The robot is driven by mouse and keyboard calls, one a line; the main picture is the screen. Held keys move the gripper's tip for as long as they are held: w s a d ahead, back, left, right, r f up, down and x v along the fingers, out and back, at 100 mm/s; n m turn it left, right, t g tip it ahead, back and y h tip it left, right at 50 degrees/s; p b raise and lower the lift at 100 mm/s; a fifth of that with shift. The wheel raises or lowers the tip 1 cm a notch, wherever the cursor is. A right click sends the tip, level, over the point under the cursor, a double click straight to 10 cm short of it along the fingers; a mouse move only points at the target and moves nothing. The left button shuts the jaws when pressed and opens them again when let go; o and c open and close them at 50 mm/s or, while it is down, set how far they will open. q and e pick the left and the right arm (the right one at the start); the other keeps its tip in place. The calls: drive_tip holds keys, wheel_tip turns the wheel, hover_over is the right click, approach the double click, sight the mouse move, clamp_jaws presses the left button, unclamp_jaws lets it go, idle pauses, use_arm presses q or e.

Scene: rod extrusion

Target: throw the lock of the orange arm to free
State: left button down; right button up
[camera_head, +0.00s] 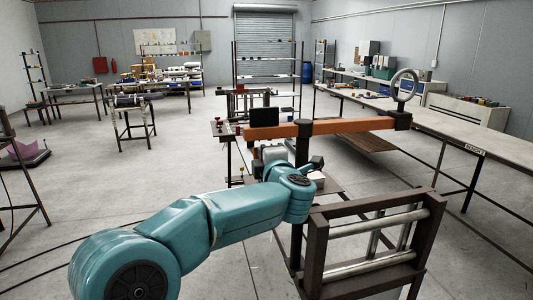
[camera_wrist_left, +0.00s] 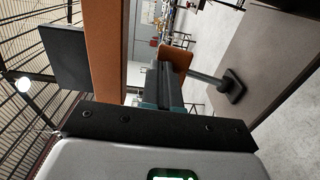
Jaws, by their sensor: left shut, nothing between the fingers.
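The orange arm (camera_head: 345,125) is a long horizontal beam on a dark upright post (camera_head: 302,150). It has a black box (camera_head: 264,115) near its left end and a grey ring (camera_head: 405,84) at its right end. In the left wrist view the orange beam (camera_wrist_left: 104,50) runs close along the left of my fingers. My left gripper (camera_wrist_left: 165,84) is shut and empty, below the beam by the post. Beyond the fingertips is an orange-brown plate (camera_wrist_left: 175,57), and to the right a grey rod with a dark end (camera_wrist_left: 233,86). I cannot tell which part is the lock.
A dark frame with metal rollers (camera_head: 372,250) stands right of my left arm, close in front. A long bench (camera_head: 470,140) runs along the right. The floor at left is mostly open.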

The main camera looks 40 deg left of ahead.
use_arm(q)
drive_tip(key=shift+x, duration=0.85)
use_arm(e)
drive_tip(key=shift+w+a, duration=0.2)
drive_tip(key=shift+a, duration=0.1)
use_arm(q)
drive_tip(key=shift+r, duration=0.1)
drive_tip(key=shift+s+d, duration=0.1)
drive_tip(key=shift+d, duration=0.05)
drive_tip(key=b+v, duration=0.5)
drive_tip(key=v, duration=1.1)
use_arm(e)
wheel_tip(320, 180, down, 5)
drive_tip(key=shift+f, duration=0.1)
